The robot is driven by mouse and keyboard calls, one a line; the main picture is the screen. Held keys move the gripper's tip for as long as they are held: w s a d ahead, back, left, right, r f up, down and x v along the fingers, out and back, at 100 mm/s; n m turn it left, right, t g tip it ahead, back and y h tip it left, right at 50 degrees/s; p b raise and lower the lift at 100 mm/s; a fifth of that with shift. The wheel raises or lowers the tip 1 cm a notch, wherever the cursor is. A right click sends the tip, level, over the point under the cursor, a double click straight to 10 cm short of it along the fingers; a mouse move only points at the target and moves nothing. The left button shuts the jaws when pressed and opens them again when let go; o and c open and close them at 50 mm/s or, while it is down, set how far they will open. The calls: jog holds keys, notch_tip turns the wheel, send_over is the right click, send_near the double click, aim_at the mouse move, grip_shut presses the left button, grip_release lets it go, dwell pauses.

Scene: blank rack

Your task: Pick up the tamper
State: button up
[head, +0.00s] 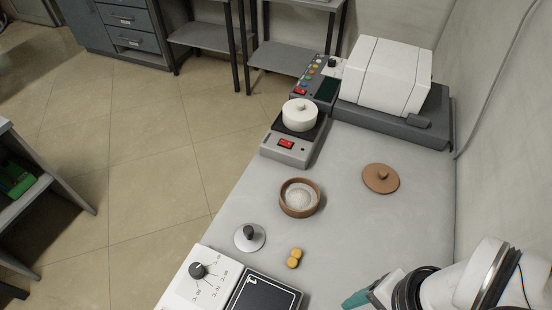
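The tamper (250,241) looks like a silver disc with a dark knob on top. It stands upright on the grey table, left of centre in the head view, near the table's left edge. My gripper (356,299) shows only in part at the bottom edge, with a teal finger. It is to the right of the tamper and nearer the bottom of the picture, well apart from it. Whether its fingers are open or shut does not show.
A wooden bowl of white powder (299,198) and small yellow pieces (294,258) lie near the tamper. A dial device (205,277) stands below it. A brown lid (381,179), a scale with a white pot (300,115) and a white machine (386,75) are farther back.

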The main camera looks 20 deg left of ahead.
jog(key=shift+o, duration=0.3)
jog(key=n+t, duration=0.1)
jog(key=n, duration=1.6)
send_over(248, 230)
jog(key=s+d, duration=0.2)
notch_tip(248, 230, down, 5)
jog(key=shift+h, duration=0.3)
jog(key=f, duration=0.5)
jog(key=w+a+f, duration=0.1)
jog(key=f, duration=0.4)
jog(key=w+a+f, duration=0.1)
jog(key=f, duration=0.4)
jog(key=shift+r, duration=0.1)
grip_shut()
